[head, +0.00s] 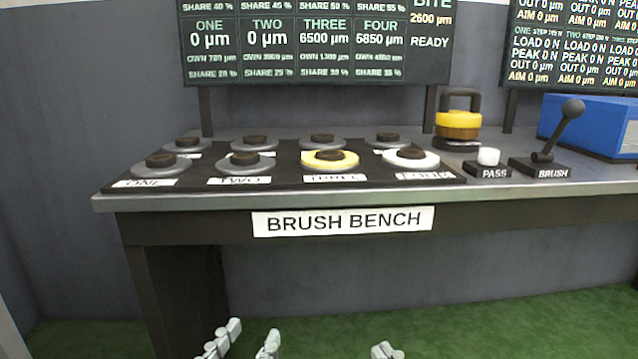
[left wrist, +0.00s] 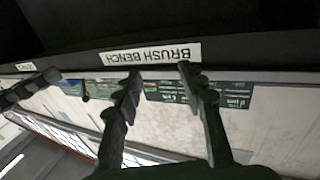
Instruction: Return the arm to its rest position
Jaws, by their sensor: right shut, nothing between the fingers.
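My left gripper (head: 245,341) is low in the head view, in front of and below the brush bench. In the left wrist view its two dark fingers (left wrist: 160,72) stand apart with nothing between them. My right gripper (head: 387,351) shows only its tip at the bottom edge of the head view, right of the left one; it is shut and empty. Both grippers are clear of the bench top. The arms behind them are out of the head view.
The brush bench (head: 520,189) has several round pads, a yellow-and-black handled weight (head: 458,122), a PASS button (head: 488,157), a BRUSH lever (head: 553,141) and a blue box (head: 590,124). Readout boards (head: 310,75) stand behind. Green floor (head: 480,325) lies open below.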

